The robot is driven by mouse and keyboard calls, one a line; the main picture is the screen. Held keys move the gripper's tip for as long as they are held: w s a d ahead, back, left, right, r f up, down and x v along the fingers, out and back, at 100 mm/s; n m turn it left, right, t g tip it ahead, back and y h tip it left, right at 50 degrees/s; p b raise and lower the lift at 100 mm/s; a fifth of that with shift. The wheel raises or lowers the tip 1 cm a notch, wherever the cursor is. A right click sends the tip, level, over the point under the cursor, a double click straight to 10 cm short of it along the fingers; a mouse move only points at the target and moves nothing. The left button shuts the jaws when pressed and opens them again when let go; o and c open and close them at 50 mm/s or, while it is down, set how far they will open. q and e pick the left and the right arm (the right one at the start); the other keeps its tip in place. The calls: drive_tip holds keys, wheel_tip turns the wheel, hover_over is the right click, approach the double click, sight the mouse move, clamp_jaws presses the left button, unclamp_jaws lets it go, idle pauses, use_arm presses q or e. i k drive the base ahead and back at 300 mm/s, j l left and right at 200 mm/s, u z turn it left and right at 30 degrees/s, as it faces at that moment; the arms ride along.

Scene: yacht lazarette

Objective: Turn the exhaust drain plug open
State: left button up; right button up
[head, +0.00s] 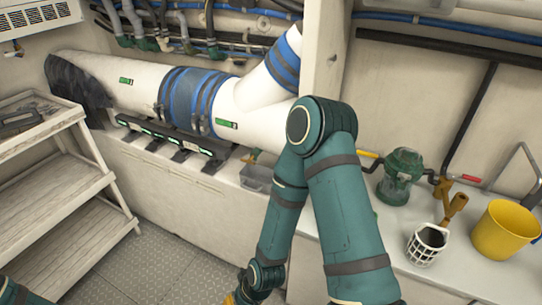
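The large white exhaust pipe (130,88) runs along the back wall, with a blue hose section (190,98) held by clamps and a branch rising to the right. I cannot make out a drain plug on it; my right arm and the post hide the stretch to the right. A clear open container (257,178) stands on the ledge below the pipe's right end. My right arm crosses the middle of the view, folded at the elbow, its wrist down at the bottom edge. Only a bit of my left arm shows at the lower left corner.
A wooden shelf rack (50,190) stands at left. On the right ledge are a green strainer (402,178) with yellow and red handles nearby, a white basket (427,245) and a yellow bucket (503,230). The grey floor (175,240) is clear.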

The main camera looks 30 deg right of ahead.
sight(252, 157)
drive_tip(key=z, duration=0.75)
